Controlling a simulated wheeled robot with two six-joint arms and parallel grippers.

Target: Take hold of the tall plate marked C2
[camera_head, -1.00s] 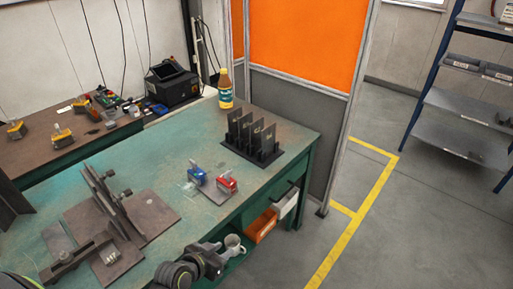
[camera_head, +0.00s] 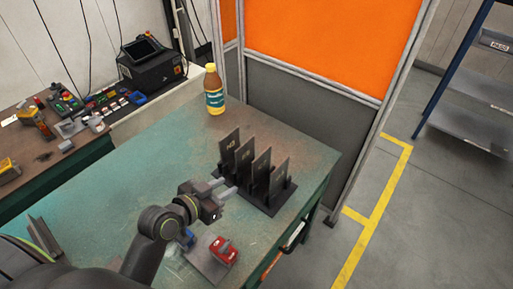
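A dark rack (camera_head: 268,207) stands near the far right corner of the green bench and holds several upright dark plates. The plates stand in a row: one at the left end (camera_head: 229,152), one beside it (camera_head: 244,160), another (camera_head: 262,172) and one at the right end (camera_head: 280,178). Pale marks show on some plates but are too small to read, so I cannot tell which is C2. My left gripper (camera_head: 230,186) is open and empty, its two fingers apart and pointing at the rack's near left side. I cannot tell whether they touch it. My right gripper is out of view.
A yellow-brown bottle (camera_head: 214,92) stands at the bench's back edge. A grey and orange screen (camera_head: 312,105) rises behind the rack. Bench left of the rack is clear.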

